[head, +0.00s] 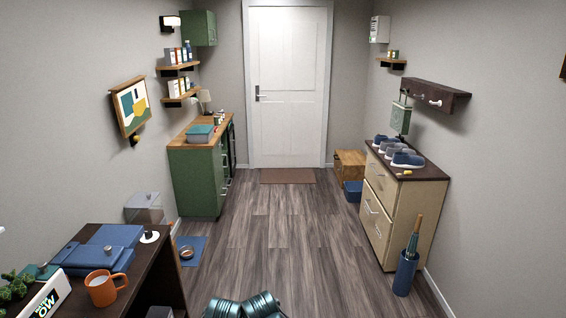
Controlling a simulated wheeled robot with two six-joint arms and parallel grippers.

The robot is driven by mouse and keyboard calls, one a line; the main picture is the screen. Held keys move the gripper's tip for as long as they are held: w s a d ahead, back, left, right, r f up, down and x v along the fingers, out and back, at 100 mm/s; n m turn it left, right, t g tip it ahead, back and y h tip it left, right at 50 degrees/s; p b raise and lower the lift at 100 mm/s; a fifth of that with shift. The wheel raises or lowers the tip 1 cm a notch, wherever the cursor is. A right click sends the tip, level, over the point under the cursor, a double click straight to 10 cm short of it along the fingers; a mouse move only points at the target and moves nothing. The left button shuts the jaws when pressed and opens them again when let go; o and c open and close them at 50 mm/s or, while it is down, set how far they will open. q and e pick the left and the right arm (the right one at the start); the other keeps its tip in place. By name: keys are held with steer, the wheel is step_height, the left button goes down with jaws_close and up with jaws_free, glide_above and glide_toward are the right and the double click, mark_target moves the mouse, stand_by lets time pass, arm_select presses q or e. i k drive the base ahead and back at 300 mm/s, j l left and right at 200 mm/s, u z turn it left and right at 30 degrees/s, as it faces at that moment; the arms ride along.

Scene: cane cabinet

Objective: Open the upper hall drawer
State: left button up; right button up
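A light wood cabinet (405,215) with a dark top stands against the right wall, its front facing left. Its upper drawer (382,178) sits at the top of that front and looks shut, with a small pale handle. More handles show lower on the front. The front is seen at a steep angle, so small gaps cannot be judged. Neither of my grippers shows in the head view.
Shoes (407,159) stand on the cabinet. A blue umbrella holder (405,273) stands on the floor at its near end. A green cabinet (198,180) is on the left, a dark desk (150,275) near left. The middle floor (285,225) is clear.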

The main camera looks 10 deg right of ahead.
mark_target(387, 189)
steer(key=i+l+z, duration=0.45)
steer(key=i+z, duration=0.2)
steer(key=i, duration=0.2)
steer(key=i+l+z, duration=0.1)
steer(key=i+z, duration=0.25)
steer(key=i, duration=1.95)
steer(key=i+l+u, duration=0.1)
steer(key=i, duration=0.8)
